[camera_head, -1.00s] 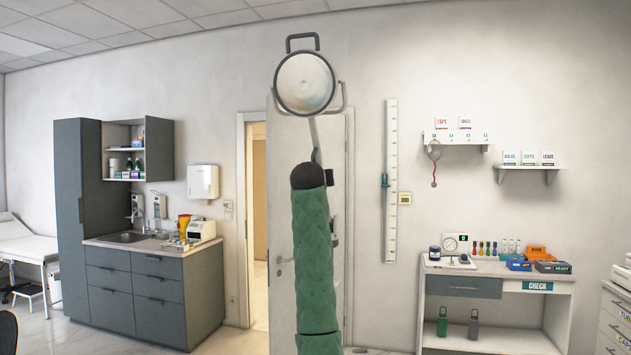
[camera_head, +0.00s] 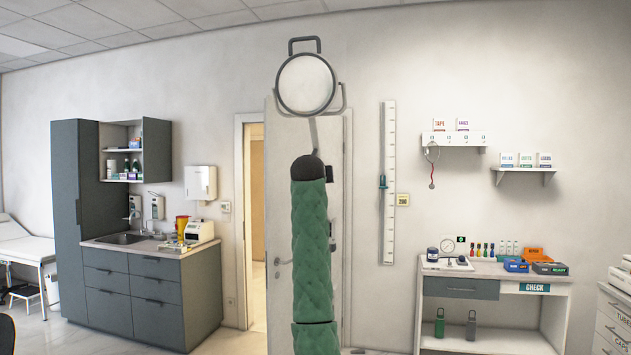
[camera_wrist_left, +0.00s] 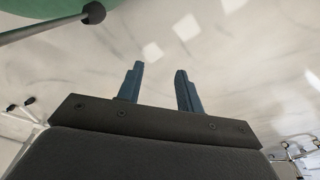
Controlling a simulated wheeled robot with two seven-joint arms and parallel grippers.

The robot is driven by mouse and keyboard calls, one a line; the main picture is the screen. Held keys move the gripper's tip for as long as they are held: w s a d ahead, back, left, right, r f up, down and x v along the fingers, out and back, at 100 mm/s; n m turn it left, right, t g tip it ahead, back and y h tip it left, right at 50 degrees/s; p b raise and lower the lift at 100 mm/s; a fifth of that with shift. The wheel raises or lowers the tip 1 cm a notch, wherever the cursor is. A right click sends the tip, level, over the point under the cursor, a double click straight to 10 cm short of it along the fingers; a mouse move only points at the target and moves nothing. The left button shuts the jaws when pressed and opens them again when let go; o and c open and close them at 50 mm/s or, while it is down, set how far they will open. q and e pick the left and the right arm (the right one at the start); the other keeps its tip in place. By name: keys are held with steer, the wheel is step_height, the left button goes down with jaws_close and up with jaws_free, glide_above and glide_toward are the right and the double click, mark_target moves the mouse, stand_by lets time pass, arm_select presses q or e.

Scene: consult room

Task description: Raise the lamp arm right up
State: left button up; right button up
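The lamp's round pale head (camera_head: 306,84) is in the upper middle of the head view, in a grey yoke with a handle on top. A short piece of the lamp arm (camera_head: 313,131) shows below it, and the rest is hidden behind a green quilted padded thing (camera_head: 311,225) with a dark rounded top. In the left wrist view my left gripper (camera_wrist_left: 160,68) is open, with nothing between its fingers. A grey rod with a black knob (camera_wrist_left: 94,12) lies at the upper left there, near a green surface (camera_wrist_left: 90,6). My right gripper is not in view.
A door (camera_head: 282,190) stands behind the lamp. A grey sink cabinet (camera_head: 150,290) is at the left and a white desk (camera_head: 490,275) with several small items at the right. A pale surface (camera_wrist_left: 225,70) fills the wrist view beyond the fingers.

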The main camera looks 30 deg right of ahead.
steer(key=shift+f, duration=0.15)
arm_select(q)
steer(key=shift+f, duration=0.1)
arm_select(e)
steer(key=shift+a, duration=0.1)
